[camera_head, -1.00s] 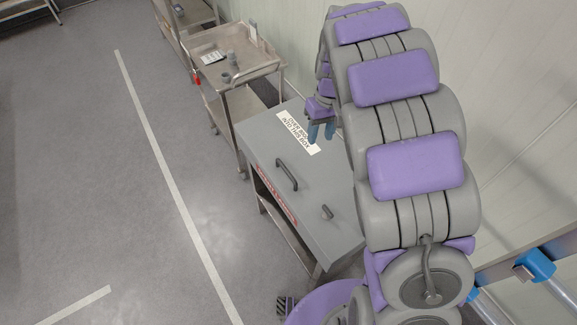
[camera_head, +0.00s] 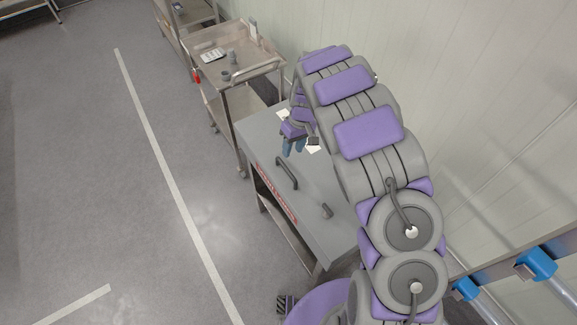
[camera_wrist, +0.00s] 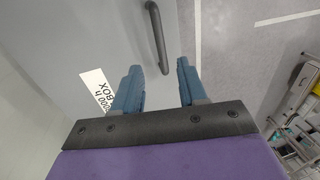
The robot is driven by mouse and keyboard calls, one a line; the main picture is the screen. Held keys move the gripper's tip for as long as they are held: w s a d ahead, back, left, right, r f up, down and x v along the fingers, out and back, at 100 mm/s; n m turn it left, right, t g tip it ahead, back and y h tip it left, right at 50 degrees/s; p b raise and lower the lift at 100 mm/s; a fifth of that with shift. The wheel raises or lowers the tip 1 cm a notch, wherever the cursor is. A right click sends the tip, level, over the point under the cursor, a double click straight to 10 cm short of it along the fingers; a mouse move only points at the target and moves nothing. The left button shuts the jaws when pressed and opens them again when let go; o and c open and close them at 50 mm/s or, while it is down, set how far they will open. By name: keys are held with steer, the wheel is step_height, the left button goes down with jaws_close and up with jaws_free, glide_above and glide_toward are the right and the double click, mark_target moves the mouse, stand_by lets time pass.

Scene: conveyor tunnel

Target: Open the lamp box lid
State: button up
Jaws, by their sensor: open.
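The lamp box is a grey box whose flat lid (camera_head: 316,178) faces up on a metal stand. A dark bar handle (camera_head: 287,174) stands on the lid near its front edge, and a smaller dark knob (camera_head: 327,211) sits toward the near end. My gripper (camera_head: 293,147) is over the far part of the lid, beside the handle and partly covering the white label. In the wrist view my gripper (camera_wrist: 157,85) is open and empty, with two blue fingers spread. The handle (camera_wrist: 158,38) appears ahead, between the lines of the fingers and apart from them.
A steel trolley (camera_head: 236,72) with small items on top stands just beyond the box. The pale wall (camera_head: 450,110) runs close on the right. The floor (camera_head: 90,180) to the left is clear, with a white line.

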mark_target(288, 169)
steer(key=f, duration=0.3)
steer(key=a+f, duration=0.1)
steer(key=f, duration=0.2)
steer(key=s+f+b, duration=0.1)
steer(key=f, duration=0.2)
steer(key=shift+a+f, duration=0.15)
steer(key=shift+a, duration=0.1)
jaws_close()
